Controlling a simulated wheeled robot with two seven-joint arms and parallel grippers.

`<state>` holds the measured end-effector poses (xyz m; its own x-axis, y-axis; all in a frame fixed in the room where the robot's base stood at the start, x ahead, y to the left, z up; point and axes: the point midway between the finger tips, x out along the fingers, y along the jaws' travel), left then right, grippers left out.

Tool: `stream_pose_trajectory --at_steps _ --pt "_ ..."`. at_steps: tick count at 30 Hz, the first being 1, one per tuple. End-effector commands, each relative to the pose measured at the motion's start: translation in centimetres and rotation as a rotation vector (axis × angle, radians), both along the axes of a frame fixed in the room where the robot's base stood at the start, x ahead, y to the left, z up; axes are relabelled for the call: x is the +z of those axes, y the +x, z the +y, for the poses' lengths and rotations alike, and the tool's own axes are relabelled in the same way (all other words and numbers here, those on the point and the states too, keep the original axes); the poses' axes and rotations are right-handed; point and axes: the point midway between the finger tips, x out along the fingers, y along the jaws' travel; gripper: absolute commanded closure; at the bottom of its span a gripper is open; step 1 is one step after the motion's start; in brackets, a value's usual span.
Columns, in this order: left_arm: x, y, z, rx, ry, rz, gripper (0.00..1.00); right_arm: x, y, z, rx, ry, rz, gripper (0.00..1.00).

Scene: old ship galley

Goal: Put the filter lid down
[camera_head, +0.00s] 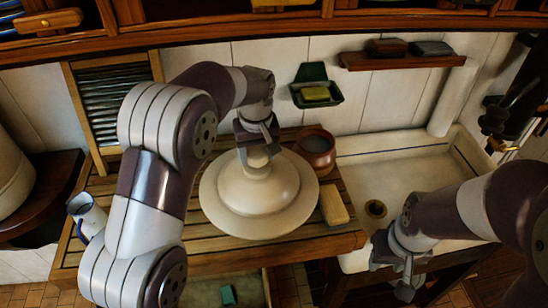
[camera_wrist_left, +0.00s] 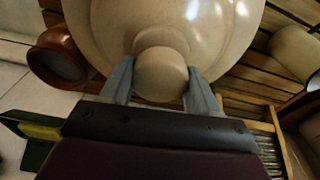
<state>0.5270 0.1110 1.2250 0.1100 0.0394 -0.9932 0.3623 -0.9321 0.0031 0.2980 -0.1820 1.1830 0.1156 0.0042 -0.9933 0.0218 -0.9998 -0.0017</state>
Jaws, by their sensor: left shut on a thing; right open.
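The filter lid (camera_head: 258,202) is a large round cream lid with a knob, in the middle of the head view over the slatted wooden board. My left gripper (camera_head: 258,146) is above it and shut on its knob. In the left wrist view the knob (camera_wrist_left: 161,75) sits between the two fingers (camera_wrist_left: 160,92), with the lid's wide dome beyond. What lies directly under the lid is hidden, and I cannot tell whether the lid touches the board. My right gripper (camera_head: 403,272) is open and empty at the lower right, in front of the sink.
A brown pot (camera_head: 316,150) stands close behind the lid's right side, and a tan block (camera_head: 334,205) lies at its right. A white mug (camera_head: 86,214) is at the board's left end. The sink (camera_head: 400,185) is at right. A soap dish (camera_head: 314,88) hangs on the wall.

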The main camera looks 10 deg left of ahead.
Motion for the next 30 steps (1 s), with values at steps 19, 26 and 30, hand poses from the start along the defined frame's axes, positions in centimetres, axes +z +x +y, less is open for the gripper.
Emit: stream_pose_trajectory --at_steps 19,26,30 --pt "-5.6 1.5 2.8 -0.001 -0.001 -0.006 1.0 1.9 0.0 0.0 0.0 0.0 0.0 0.57" --pt "-5.7 1.5 2.8 -0.001 0.0 -0.007 1.0 1.7 0.0 0.0 0.0 0.0 0.0 0.57" --pt "-6.0 1.4 2.8 -0.001 0.0 0.0 0.14 1.7 0.0 0.0 0.0 0.0 0.0 0.57"
